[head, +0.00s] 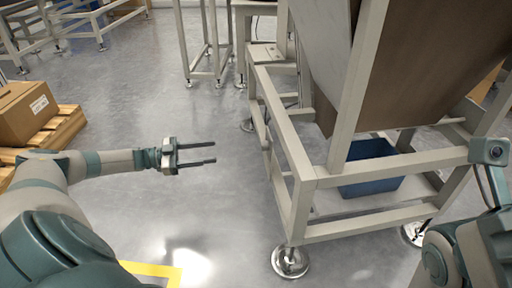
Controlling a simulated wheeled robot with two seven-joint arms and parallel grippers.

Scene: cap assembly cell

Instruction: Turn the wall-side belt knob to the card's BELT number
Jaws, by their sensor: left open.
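My left gripper (208,154) is open and empty, held out over the bare floor with its two dark fingers pointing right. It is to the left of a metal machine frame and apart from it. My right arm (455,250) shows at the lower right, but its gripper is not in view. No belt knob and no card with a BELT number can be made out in the head view.
The beige machine frame (301,178) stands on round feet at the right, with a blue bin (370,182) low inside it. A cardboard box (28,112) sits on a wooden pallet (66,122) at the left. The grey floor (150,90) between is clear.

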